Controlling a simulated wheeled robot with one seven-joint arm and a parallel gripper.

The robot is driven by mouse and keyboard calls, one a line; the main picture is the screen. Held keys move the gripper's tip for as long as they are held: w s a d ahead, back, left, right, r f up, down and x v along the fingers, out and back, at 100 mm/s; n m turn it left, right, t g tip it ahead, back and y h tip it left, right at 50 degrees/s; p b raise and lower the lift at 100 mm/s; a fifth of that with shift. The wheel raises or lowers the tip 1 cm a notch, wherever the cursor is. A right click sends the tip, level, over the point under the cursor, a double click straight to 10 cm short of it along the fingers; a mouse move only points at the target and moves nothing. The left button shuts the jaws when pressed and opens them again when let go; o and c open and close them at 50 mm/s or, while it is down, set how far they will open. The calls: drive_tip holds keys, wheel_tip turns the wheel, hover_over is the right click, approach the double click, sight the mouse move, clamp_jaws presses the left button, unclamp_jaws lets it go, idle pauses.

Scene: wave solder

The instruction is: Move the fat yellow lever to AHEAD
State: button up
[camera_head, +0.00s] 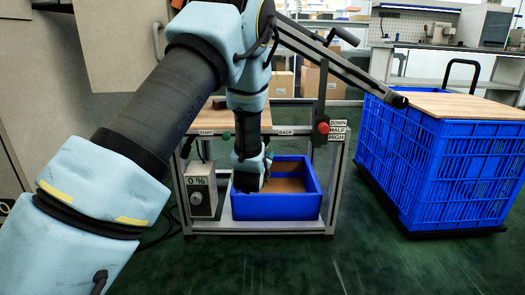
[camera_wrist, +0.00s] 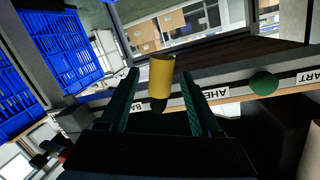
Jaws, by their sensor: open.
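The fat yellow lever (camera_wrist: 162,72) shows in the wrist view as a yellow cylinder on a dark stem, slightly tilted. It stands between the BACK label (camera_wrist: 131,108) on the left and the AHEAD label (camera_wrist: 209,91) on the right. My gripper (camera_wrist: 158,78) is open, with one green finger on each side of the lever. A gap shows on both sides, so neither finger visibly touches it.
A green knob (camera_wrist: 264,83) sits on the rail beside AHEAD, near the START label (camera_head: 206,132). A red knob (camera_head: 323,127) is on the right post by DOWN, HALF, HIGH. A blue bin (camera_head: 325,190) stands below, beside a box reading 0 % (camera_head: 198,181). A blue crate cart (camera_head: 425,165) is at right.

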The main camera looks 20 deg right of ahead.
drive_tip(key=p+v, duration=0.2)
drive_tip(key=v, duration=0.8)
drive_tip(key=shift+p, duration=0.3)
drive_tip(key=shift+w, duration=0.15)
drive_tip(key=w+a+r+n+g+y+p, duration=0.2)
drive_tip(key=w+a+n+g+y+p, duration=0.15)
drive_tip(key=a, duration=0.75)
drive_tip(key=s+a+r+n+g+y+p, duration=0.2)
drive_tip(key=s+a+r+n+g+y, duration=0.15)
drive_tip(key=s+a, duration=0.6)
drive_tip(key=s+a+r+n+g+y+p, duration=0.25)
drive_tip(key=s+a+r+g, duration=0.2)
drive_tip(key=a, duration=1.05)
wheel_tip(320, 180, up, 38)
drive_tip(key=s+p, duration=0.1)
drive_tip(key=p, duration=3.6)
drive_tip(key=shift+a+f+h, duration=0.15)
drive_tip(key=shift+f+h, duration=0.05)
drive_tip(key=shift+h, duration=0.25)
